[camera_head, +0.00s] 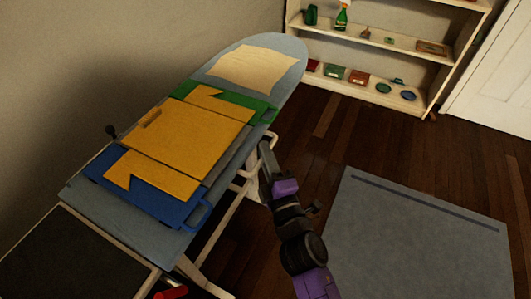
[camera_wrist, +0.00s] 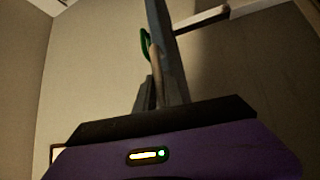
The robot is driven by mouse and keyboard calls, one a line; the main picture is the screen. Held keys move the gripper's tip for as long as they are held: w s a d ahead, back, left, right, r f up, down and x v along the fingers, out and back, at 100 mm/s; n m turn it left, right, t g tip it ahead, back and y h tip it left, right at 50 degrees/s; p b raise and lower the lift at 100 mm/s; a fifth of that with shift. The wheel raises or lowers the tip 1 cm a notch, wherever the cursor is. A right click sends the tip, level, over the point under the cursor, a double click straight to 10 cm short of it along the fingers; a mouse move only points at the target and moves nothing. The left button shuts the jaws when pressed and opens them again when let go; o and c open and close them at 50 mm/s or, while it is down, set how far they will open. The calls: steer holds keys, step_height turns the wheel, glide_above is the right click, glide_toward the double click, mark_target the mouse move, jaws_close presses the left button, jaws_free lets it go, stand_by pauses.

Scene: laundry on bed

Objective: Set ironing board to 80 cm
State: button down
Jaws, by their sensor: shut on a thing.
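The ironing board (camera_head: 291,55) has a blue-grey top and stands raised on pale legs (camera_head: 192,272), running from lower left to upper right. My gripper (camera_head: 265,160) is at its right side, just below the top's edge, beside a pale bar (camera_head: 271,139) of the under-frame. In the wrist view my gripper (camera_wrist: 161,98) is shut on a thin pale piece (camera_wrist: 157,78), apparently this bar or lever. The dark edge of the board (camera_wrist: 163,35) rises above it. My fingers partly hide the grip, and no height scale can be read.
A yellow folding panel (camera_head: 190,135), blue panel (camera_head: 172,207), green panel (camera_head: 262,108) and cream cloth (camera_head: 252,68) lie on the board. A grey mat (camera_head: 415,240) covers floor at right. A shelf (camera_head: 390,45) stands behind.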

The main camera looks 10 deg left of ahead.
step_height(320, 180, down, 3)
steer(key=shift+s+b, duration=0.1)
steer(key=shift+b, duration=0.35)
steer(key=c, duration=1.5)
jaws_free()
steer(key=shift+f, duration=0.1)
steer(key=shift+o, duration=0.2)
steer(key=shift+r, duration=0.2)
steer(key=v, duration=0.7)
steer(key=shift+s+d, duration=0.2)
steer(key=shift+s, duration=0.15)
